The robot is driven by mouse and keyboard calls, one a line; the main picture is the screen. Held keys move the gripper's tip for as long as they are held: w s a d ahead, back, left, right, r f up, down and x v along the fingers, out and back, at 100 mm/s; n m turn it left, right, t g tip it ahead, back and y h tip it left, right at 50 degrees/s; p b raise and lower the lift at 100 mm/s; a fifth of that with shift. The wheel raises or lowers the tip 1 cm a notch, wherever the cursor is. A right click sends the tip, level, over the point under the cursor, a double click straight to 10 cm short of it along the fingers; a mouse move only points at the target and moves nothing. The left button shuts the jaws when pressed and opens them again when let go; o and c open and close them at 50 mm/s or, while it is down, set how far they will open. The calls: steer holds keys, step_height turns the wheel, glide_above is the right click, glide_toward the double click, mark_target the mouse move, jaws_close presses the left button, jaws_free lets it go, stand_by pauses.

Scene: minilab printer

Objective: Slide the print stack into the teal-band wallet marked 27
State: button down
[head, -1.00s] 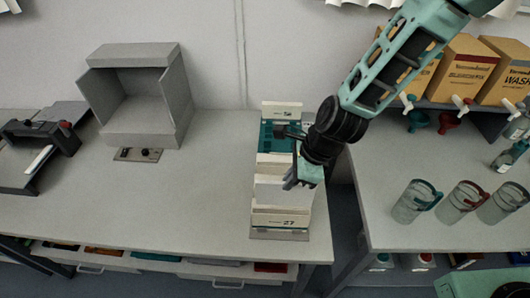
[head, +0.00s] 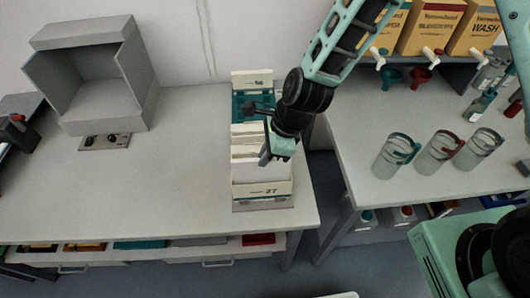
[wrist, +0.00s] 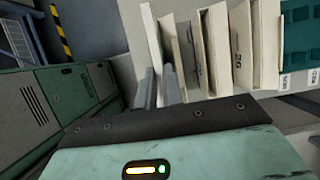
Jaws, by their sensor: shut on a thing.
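My gripper (head: 270,157) is shut on a white upright sheet-like piece, which I take as the print stack (wrist: 150,40); it passes between the two fingers in the wrist view. In the head view the white print stack (head: 247,171) stands just behind the cream front panel of the wallet marked 27 (head: 262,190). Its lower edge is hidden behind that panel, so I cannot tell whether it is inside the wallet.
Several cream wallets (wrist: 213,50) stand close behind in the row, with a teal piece (head: 243,103) at the back. A grey open box (head: 90,75) stands left. Beakers (head: 396,155) stand on the right bench. The left table is mostly clear.

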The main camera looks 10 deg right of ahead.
steer(key=shift+f+b, duration=2.05)
steer(key=shift+f, duration=1)
steer(key=c, duration=1.5)
jaws_free()
steer(key=shift+o, duration=0.2)
steer(key=b+v, duration=0.2)
steer(key=v, duration=1.5)
steer(key=shift+d+r, duration=0.15)
steer(key=s+d+f+n+h+b, duration=0.1)
steer(key=s+d+n+h+b, duration=0.1)
steer(key=s+n, duration=1.5)
steer(key=n+h+b, duration=0.1)
steer(key=n+b, duration=0.1)
steer(key=n, duration=0.7)
steer(key=shift+s+d+h+b, duration=0.2)
steer(key=shift+s+h+b, duration=0.1)
steer(key=shift+h, duration=0.1)
